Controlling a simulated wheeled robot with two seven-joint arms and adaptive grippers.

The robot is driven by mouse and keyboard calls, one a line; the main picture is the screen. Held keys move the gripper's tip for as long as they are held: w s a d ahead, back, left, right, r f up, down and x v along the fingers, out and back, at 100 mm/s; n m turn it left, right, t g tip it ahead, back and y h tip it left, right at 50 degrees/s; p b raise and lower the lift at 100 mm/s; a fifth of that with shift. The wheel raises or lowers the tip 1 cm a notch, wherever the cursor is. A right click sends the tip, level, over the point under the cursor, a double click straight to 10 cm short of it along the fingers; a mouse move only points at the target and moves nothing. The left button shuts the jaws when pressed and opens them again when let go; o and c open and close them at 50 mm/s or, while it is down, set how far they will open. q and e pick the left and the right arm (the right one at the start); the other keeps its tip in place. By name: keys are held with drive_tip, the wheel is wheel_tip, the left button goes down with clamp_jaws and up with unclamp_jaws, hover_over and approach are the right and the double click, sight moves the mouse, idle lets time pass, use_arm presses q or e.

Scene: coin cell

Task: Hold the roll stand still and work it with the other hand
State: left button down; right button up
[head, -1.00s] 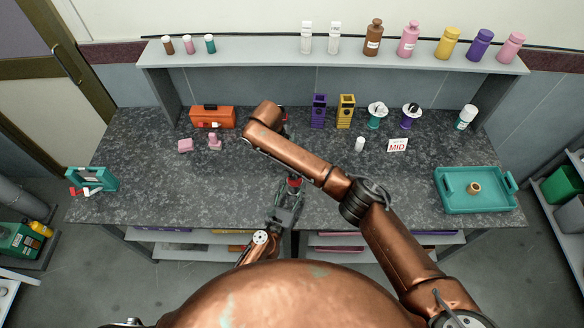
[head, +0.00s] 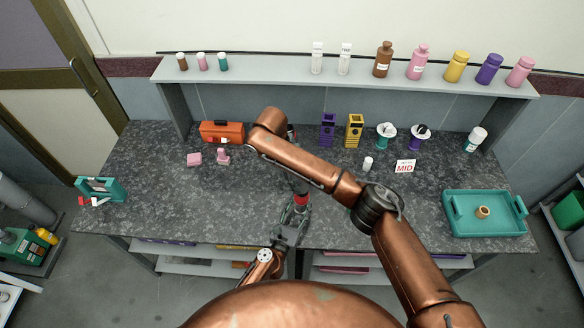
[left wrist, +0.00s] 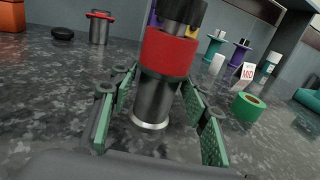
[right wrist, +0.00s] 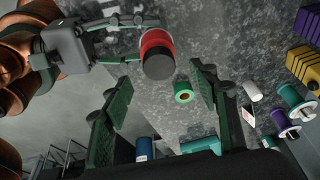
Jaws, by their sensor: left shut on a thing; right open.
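An upright grey metal cylinder with a red collar and black top (left wrist: 170,55) stands on the bench in the left wrist view. Its red and black end (right wrist: 157,55) shows in the right wrist view. My left gripper (head: 296,212) is shut around its lower body, with a finger on each side (left wrist: 160,108). I cannot tell for sure that this is the roll stand. My right gripper (right wrist: 160,78) is open and empty, its fingers spread facing the black top; the arm mostly hides it in the head view. Two spool stands, teal (head: 386,136) and purple (head: 417,137), stand at the back.
A green tape roll (right wrist: 183,92) lies near the held cylinder. A teal tray (head: 457,230) is at right, a teal holder (head: 101,189) at left.

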drive_tip(key=v, duration=0.7)
drive_tip(key=shift+r, duration=0.25)
drive_tip(key=shift+a, duration=0.1)
use_arm(q)
drive_tip(key=c, duration=1)
unclamp_jaws()
drive_tip(key=shift+s, duration=0.15)
drive_tip(key=v, duration=1.1)
drive_tip(key=shift+s+a, duration=0.2)
drive_tip(key=shift+s, duration=0.15)
use_arm(e)
drive_tip(key=shift+a+f, duration=0.1)
